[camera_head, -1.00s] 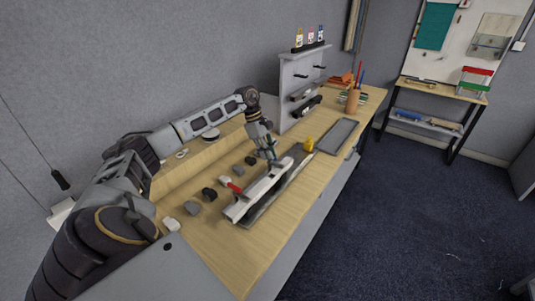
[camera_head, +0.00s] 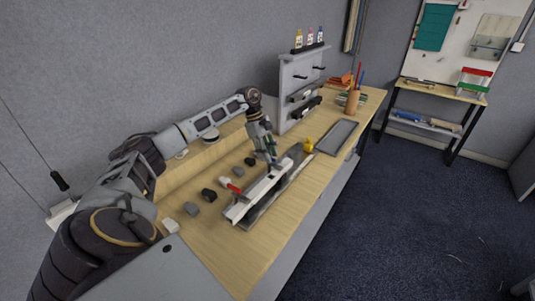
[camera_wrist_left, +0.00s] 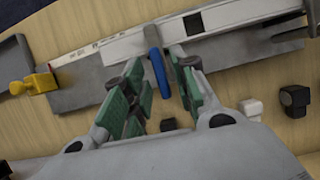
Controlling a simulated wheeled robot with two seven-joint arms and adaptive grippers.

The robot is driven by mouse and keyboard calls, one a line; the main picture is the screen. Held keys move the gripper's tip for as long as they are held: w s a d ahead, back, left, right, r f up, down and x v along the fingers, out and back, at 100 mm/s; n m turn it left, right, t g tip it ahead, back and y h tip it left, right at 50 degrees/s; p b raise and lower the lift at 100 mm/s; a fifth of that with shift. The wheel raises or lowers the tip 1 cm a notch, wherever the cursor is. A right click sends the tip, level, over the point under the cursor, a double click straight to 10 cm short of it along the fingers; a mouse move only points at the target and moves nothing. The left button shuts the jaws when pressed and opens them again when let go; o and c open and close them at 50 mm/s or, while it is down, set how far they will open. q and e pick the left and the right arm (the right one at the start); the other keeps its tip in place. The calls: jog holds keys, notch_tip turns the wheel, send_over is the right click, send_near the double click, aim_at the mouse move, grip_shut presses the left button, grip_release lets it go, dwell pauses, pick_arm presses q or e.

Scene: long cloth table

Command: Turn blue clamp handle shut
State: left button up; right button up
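The blue clamp handle (camera_wrist_left: 157,70) shows in the left wrist view as a short blue bar standing out from a long pale beam (camera_wrist_left: 216,30). My left gripper (camera_wrist_left: 160,72) is open, with green-padded fingers on either side of the handle. I cannot tell whether a finger touches it. In the head view my left gripper (camera_head: 270,162) is low over the far part of the beam (camera_head: 249,199), and the blue handle cannot be made out there. A red handle (camera_head: 235,188) sits on the beam's near part. My right gripper is not in view.
A grey plate (camera_head: 255,217) lies under the beam. A yellow piece (camera_head: 308,145) stands at its far end. Several small blocks, including a black one (camera_head: 209,194), lie to the left. Beyond are a grey tray (camera_head: 337,138) and an upright rack (camera_head: 301,85).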

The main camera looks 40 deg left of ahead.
pick_arm(q)
jog(key=shift+r, duration=0.1)
dwell(0.3)
jog(key=v, duration=1.1)
jog(key=shift+a+r, duration=0.25)
jog(key=shift+r, duration=0.1)
dwell(0.3)
